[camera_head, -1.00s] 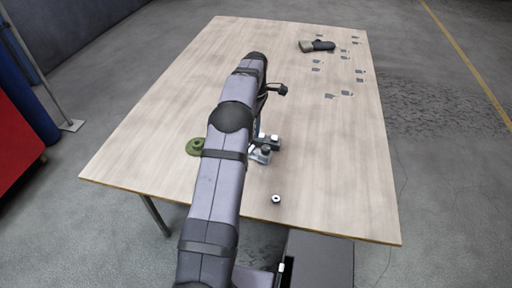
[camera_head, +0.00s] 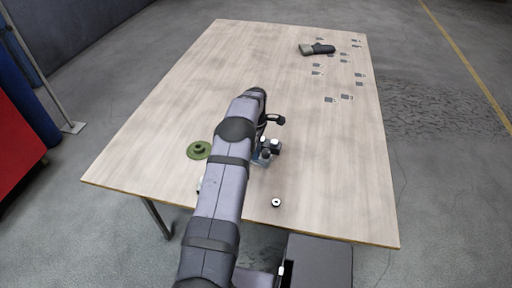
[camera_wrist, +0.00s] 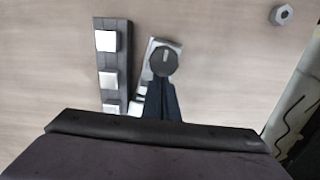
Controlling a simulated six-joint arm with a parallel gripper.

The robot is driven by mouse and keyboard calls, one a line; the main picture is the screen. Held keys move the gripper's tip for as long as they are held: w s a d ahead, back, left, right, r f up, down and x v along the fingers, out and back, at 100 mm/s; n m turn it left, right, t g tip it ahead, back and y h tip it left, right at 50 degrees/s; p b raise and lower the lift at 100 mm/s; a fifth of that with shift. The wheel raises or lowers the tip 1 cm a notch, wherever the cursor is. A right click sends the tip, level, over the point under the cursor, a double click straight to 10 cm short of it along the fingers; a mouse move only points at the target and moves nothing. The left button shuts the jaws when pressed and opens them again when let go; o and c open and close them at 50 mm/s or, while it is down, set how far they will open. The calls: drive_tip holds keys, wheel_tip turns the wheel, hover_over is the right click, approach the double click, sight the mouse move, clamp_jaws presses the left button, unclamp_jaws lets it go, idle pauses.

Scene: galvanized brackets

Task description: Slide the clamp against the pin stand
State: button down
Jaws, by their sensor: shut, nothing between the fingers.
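The clamp (camera_head: 265,157) is a small metal plate with a dark faceted knob, lying on the table just right of my arm. It also shows in the wrist view (camera_wrist: 176,47). My gripper (camera_wrist: 161,88) is shut and empty; its dark fingertips overlap the knob's lower edge in the wrist view, and I cannot tell whether they touch. My arm hides the gripper in the head view. A green round base with a short upright hub, which looks like the pin stand (camera_head: 199,150), stands left of my arm, apart from the clamp.
A dark strip with several square metal blocks (camera_wrist: 109,76) lies beside the clamp. A hex nut (camera_head: 276,202) lies near the table's front edge. A dark glove-like object (camera_head: 317,49) and several small grey plates (camera_head: 316,73) are at the back right. The table's middle right is clear.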

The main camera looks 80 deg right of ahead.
drive_tip(key=shift+f, duration=0.1)
drive_tip(key=shift+s+a, duration=0.1)
drive_tip(key=shift+s, duration=0.9)
wheel_tip(320, 180, up, 10)
drive_tip(key=p, duration=0.6)
